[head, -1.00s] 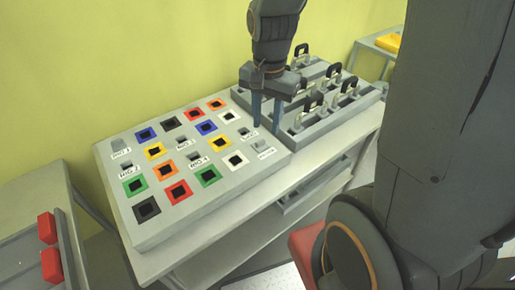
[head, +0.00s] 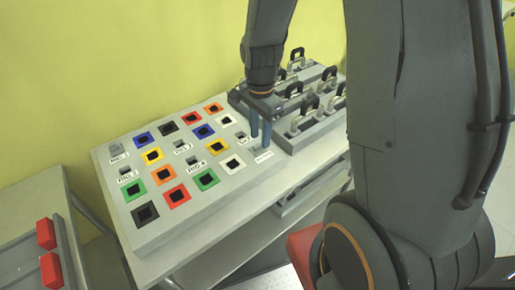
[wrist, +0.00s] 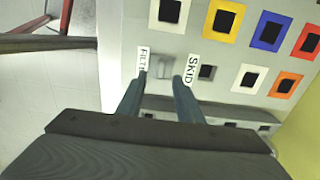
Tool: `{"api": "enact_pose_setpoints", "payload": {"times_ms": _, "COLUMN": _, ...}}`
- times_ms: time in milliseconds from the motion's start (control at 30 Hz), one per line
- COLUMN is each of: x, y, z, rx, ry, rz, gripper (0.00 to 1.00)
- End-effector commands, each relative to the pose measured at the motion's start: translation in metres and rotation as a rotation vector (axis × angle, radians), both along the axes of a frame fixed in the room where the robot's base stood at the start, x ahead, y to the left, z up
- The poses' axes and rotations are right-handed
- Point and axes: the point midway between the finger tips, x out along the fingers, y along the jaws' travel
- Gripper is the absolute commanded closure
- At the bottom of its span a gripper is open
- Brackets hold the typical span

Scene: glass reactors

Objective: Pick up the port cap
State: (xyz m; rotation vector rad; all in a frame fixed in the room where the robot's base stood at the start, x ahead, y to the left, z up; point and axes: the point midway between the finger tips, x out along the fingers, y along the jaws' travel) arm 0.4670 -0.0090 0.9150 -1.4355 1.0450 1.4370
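The likely port cap (wrist: 160,68) is a small grey block by the "FILTE..." label on the socket panel (wrist: 130,30). In the wrist view it shows between the fingertips of my gripper (wrist: 160,80). The fingers are apart, one on each side, and I see no clear contact. In the head view my gripper (head: 260,142) points down at the right end of the panel, with its fingers hiding most of the block. A similar grey block (head: 116,147) stands at the panel's far left corner.
The panel has several coloured square sockets with black centres. A grey rack (head: 315,130) with several black-handled pieces stands close on the right of my gripper.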

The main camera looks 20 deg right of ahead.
Motion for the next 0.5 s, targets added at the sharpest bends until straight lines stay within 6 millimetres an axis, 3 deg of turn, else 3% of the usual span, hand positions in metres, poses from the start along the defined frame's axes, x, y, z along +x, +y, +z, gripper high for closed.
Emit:
{"api": "enact_pose_setpoints", "payload": {"times_ms": 200, "x": -0.001, "y": 0.000, "z": -0.018, "rx": 0.000, "ry": 0.001, "rz": 0.001, "gripper": 0.67}}
{"api": "enact_pose_setpoints", "payload": {"times_ms": 467, "x": 0.000, "y": 0.000, "z": -0.019, "rx": 0.000, "ry": -0.001, "rz": 0.001, "gripper": 0.67}}
{"api": "enact_pose_setpoints", "payload": {"times_ms": 500, "x": 0.000, "y": 0.000, "z": -0.019, "rx": 0.000, "ry": -0.001, "rz": 0.001, "gripper": 0.72}}
